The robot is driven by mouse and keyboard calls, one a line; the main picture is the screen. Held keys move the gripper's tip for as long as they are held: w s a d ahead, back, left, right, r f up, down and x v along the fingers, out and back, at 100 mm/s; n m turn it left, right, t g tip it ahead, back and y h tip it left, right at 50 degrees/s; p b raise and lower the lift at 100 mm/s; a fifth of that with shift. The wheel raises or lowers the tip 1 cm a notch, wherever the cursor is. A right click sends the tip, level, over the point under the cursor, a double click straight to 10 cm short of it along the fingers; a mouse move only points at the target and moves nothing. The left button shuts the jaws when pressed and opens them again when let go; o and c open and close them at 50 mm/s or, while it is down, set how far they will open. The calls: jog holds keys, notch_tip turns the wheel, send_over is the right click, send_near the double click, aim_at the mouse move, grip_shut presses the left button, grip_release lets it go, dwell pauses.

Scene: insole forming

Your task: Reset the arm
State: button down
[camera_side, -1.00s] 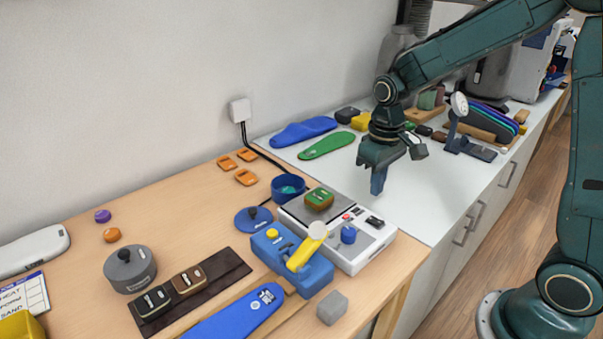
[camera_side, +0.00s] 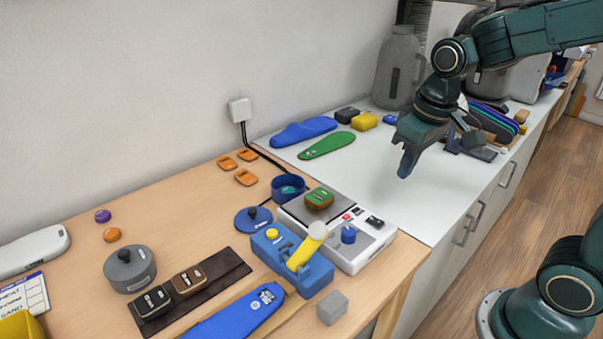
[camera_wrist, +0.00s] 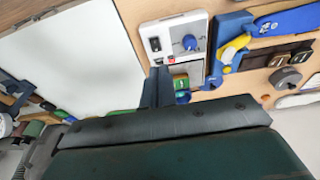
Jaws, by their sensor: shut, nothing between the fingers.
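My gripper (camera_side: 404,168) is shut and empty. In the side view it hangs above the white counter top (camera_side: 376,205), to the right of the green insole (camera_side: 327,146), touching nothing. In the wrist view its closed fingers (camera_wrist: 157,88) point up the picture, with the white device (camera_wrist: 176,38) beyond them to the right. My forearm comes in from the upper right of the side view.
The white device (camera_side: 352,262) carries a green block (camera_side: 319,198). A blue clamp with a yellow lever (camera_side: 306,247) stands before it. A blue insole (camera_side: 303,132), a yellow block (camera_side: 364,121) and a grey jug (camera_side: 397,68) are at the back. The counter under my gripper is clear.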

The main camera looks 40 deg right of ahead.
jog(key=s+a+r+t, duration=0.1)
jog(key=s+r, duration=0.1)
jog(key=s, duration=0.4)
jog(key=s+r+t, duration=0.2)
jog(key=s, duration=0.3)
jog(key=shift+s+a+r, duration=0.3)
jog(key=shift+s+a, duration=0.05)
dwell(0.6)
